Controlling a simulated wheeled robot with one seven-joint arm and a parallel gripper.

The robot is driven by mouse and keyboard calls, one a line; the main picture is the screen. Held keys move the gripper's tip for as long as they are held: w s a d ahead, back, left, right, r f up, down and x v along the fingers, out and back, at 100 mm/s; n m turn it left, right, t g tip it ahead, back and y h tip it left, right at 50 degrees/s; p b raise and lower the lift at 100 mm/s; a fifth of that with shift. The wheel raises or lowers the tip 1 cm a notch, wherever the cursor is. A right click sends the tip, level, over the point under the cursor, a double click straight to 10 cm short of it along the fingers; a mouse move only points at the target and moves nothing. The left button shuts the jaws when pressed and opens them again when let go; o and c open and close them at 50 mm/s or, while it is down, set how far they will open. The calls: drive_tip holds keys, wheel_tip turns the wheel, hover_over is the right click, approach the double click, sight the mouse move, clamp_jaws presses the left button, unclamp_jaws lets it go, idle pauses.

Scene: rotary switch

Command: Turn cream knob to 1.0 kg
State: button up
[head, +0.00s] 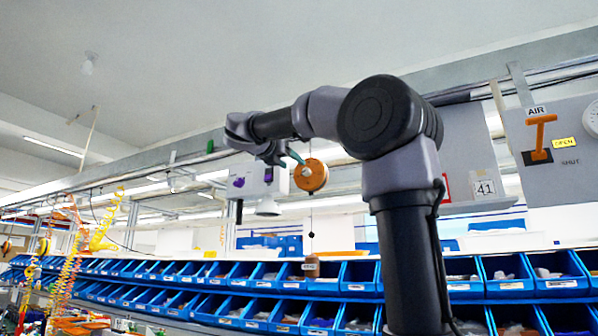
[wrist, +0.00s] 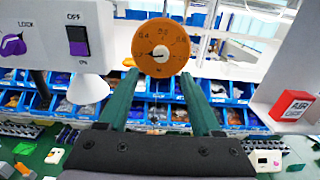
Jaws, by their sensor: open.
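A round orange dial (wrist: 174,33) with printed marks and small numbers faces me in the wrist view. The cream knob (wrist: 160,52) sits at its centre. The small lettering is too blurred to read surely, so I cannot tell the knob's exact setting. The dial also shows in the head view (head: 317,182), with the cream knob (head: 306,171) on its face. My gripper (wrist: 158,78) is open, its two green fingers apart, one toward each lower side of the dial. Nothing is between the fingers. In the head view a fingertip of my gripper (head: 296,156) shows beside the dial.
A white panel (wrist: 40,60) with a purple knob (wrist: 13,45) and a purple OFF switch (wrist: 77,42) stands left of the dial. A white cone (wrist: 88,88) is below it. Blue bins (head: 350,275) line the background.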

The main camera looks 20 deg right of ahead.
sight(305, 172)
drive_tip(key=x, duration=0.8)
drive_tip(key=shift+w+d, duration=0.1)
drive_tip(key=shift+d, duration=0.15)
clamp_jaws()
